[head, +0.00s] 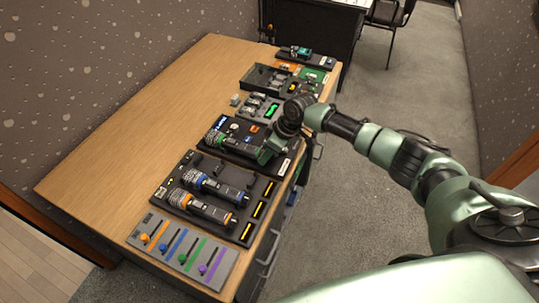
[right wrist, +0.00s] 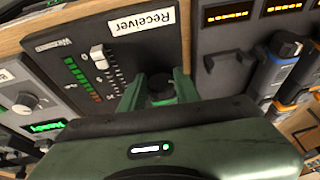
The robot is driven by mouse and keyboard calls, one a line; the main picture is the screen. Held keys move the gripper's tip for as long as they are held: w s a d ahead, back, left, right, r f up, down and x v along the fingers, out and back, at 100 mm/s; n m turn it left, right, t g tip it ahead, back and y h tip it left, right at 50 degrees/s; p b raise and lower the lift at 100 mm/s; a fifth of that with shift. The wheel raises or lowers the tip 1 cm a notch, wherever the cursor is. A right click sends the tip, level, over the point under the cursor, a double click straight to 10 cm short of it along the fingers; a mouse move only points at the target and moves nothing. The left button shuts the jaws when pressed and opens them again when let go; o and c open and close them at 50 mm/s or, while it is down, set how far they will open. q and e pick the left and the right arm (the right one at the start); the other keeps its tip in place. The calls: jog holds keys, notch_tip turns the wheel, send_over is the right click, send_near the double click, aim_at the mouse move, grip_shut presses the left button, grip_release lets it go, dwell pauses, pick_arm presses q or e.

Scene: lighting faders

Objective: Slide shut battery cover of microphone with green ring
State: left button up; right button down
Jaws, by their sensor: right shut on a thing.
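The microphone with the green ring (head: 220,140) lies on a black panel in the middle of the desk in the head view. Its grille points left and its dark handle runs right, toward my right gripper. My right gripper (head: 265,154) is low over the handle end. In the right wrist view its two green fingers (right wrist: 158,90) are closed on a dark rounded part (right wrist: 160,84), which seems to be the end of this microphone. I cannot tell cover from body there, and the cover's position is hidden. My left gripper is not in view.
Microphones with a blue ring (head: 194,178) and an orange ring (head: 178,197) lie in a nearer tray. A fader board (head: 180,249) is at the near end. The receiver panel has a white slider (right wrist: 98,56). The desk's left side (head: 130,140) is clear.

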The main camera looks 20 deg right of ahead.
jog(key=c, duration=0.9)
grip_release()
jog(key=shift+c, duration=0.2)
